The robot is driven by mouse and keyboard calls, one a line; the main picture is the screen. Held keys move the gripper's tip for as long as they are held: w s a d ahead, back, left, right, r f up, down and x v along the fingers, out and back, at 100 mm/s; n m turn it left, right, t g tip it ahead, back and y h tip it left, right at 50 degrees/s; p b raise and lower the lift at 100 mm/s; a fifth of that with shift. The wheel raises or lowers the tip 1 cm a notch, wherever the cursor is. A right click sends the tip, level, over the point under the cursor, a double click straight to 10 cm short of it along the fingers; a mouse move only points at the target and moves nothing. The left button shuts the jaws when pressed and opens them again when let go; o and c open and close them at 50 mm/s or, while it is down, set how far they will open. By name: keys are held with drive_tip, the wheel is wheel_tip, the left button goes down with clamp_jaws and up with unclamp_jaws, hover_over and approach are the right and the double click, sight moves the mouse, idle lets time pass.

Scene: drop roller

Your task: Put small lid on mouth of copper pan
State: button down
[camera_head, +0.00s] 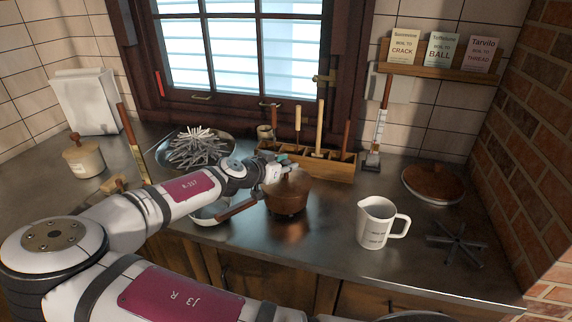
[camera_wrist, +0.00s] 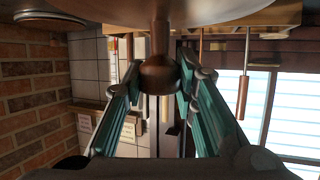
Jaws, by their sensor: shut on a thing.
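The copper pan (camera_head: 288,201) stands on the dark counter near the middle of the head view, its long wooden handle (camera_head: 238,209) pointing to the lower left. My gripper (camera_head: 277,171) is at the pan's top, reaching in from the left. In the wrist view my gripper (camera_wrist: 160,75) is shut on the brown knob of the small lid. The underside-facing detail is hidden; the lid's broad disc (camera_wrist: 215,9) fills the top edge of the wrist view. In the head view lid and pan blend together, so I cannot tell whether the lid touches the rim.
A white measuring jug (camera_head: 372,224) stands right of the pan. A black trivet (camera_head: 457,247) and a larger round lid (camera_head: 433,181) lie farther right. A wooden tool rack (camera_head: 337,168) stands close behind the pan. A bowl of sticks (camera_head: 225,158) is behind my arm.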

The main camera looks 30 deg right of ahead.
drive_tip(key=shift+f, duration=0.1)
drive_tip(key=c, duration=1.3)
unclamp_jaws()
